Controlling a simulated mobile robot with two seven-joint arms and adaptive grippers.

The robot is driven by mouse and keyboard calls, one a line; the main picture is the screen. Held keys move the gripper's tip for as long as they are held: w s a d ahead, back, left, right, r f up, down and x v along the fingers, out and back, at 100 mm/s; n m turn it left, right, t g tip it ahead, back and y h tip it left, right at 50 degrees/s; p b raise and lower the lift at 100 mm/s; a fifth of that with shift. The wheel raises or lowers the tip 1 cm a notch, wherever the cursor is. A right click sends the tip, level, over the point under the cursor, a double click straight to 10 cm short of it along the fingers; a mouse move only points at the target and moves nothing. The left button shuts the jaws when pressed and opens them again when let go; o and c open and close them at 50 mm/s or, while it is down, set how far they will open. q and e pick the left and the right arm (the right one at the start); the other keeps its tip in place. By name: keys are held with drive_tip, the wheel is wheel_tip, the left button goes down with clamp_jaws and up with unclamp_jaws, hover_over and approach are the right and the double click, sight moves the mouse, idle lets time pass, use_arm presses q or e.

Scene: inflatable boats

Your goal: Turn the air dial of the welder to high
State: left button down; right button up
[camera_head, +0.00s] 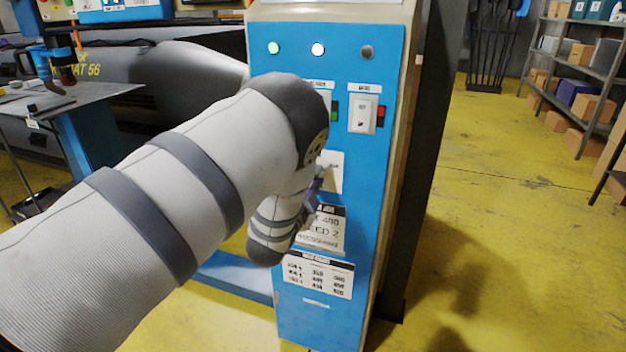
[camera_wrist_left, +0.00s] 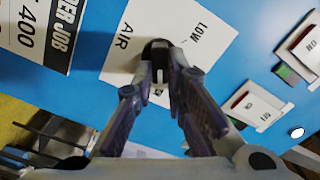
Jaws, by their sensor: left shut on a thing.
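The blue welder panel (camera_head: 290,95) stands upright in front of me in the head view. The air dial is a small dark knob (camera_wrist_left: 155,46) on a white plate (camera_wrist_left: 186,22) marked AIR and LOW in the left wrist view. The same plate (camera_head: 334,165) is partly behind my arm in the head view. My left gripper (camera_wrist_left: 159,74) has both fingertips closed around the knob. The fingers hide much of the dial and part of the plate, so I cannot tell where it points. My right gripper is not in view.
Two rocker switches (camera_head: 363,114) and three round lamps (camera_head: 318,49) sit above the dial. A job card (camera_head: 322,232) and a printed table (camera_head: 318,275) are below. A grey boat (camera_head: 170,68) lies behind at left; open yellow floor (camera_head: 500,220) is at right.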

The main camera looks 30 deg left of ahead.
use_arm(q)
drive_tip(key=shift+f, duration=0.1)
drive_tip(key=c, duration=1.6)
unclamp_jaws()
drive_tip(key=v, duration=1.2)
drive_tip(key=shift+s+a, duration=0.1)
